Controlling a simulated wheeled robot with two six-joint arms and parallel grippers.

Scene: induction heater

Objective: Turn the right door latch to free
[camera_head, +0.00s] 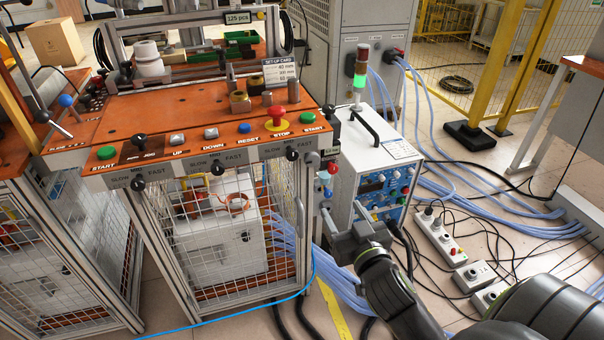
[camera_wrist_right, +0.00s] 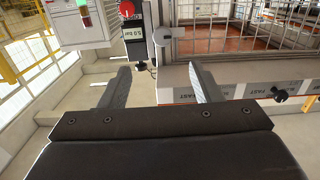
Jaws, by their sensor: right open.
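The right door latch looks like a small grey rounded lever (camera_head: 312,160) at the upper right corner of the mesh door, under the orange bench top. In the right wrist view, a grey lever (camera_wrist_right: 166,36) shows at the corner of the door frame, beyond my fingertips and roughly between them. My right gripper (camera_head: 343,213) is open and empty, below and to the right of the latch and apart from it. Both of its fingers show in the right wrist view (camera_wrist_right: 161,74). The latch's exact angle is hard to tell. My left gripper is not in view.
A pressure regulator with a black knob (camera_head: 329,140) and a red button (camera_head: 332,168) sits close beside the latch. A white power unit (camera_head: 375,150) stands to the right. Cables and power strips (camera_head: 440,237) lie on the floor. The mesh door (camera_head: 215,235) fills the cabinet front.

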